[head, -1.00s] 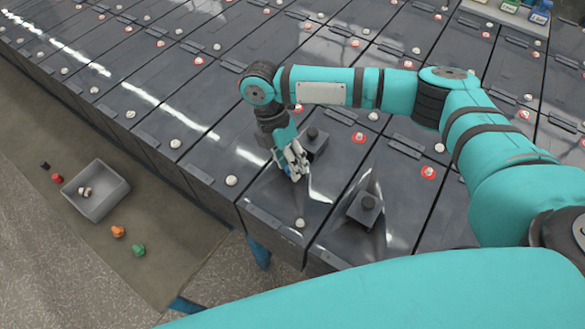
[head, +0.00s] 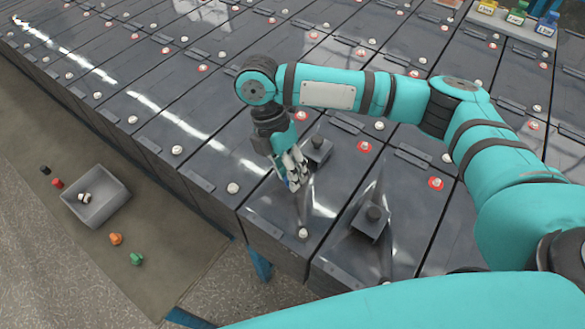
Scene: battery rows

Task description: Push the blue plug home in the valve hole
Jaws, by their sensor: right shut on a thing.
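My right gripper (head: 292,183) reaches down from the teal arm onto a dark battery top. Its fingers are shut, with a small patch of blue at the tips that looks like the blue plug, mostly covered by the fingers. The valve hole is not visible; the gripper hides the battery top beneath it, so I cannot tell how deep the plug sits. A white cap (head: 303,233) stands on the same battery, nearer its front edge. My left gripper is not in view.
A grey bin (head: 112,208) lies at the left, among loose black, red, orange (head: 116,239) and green (head: 136,259) plugs. Small coloured containers (head: 517,14) stand at the upper right.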

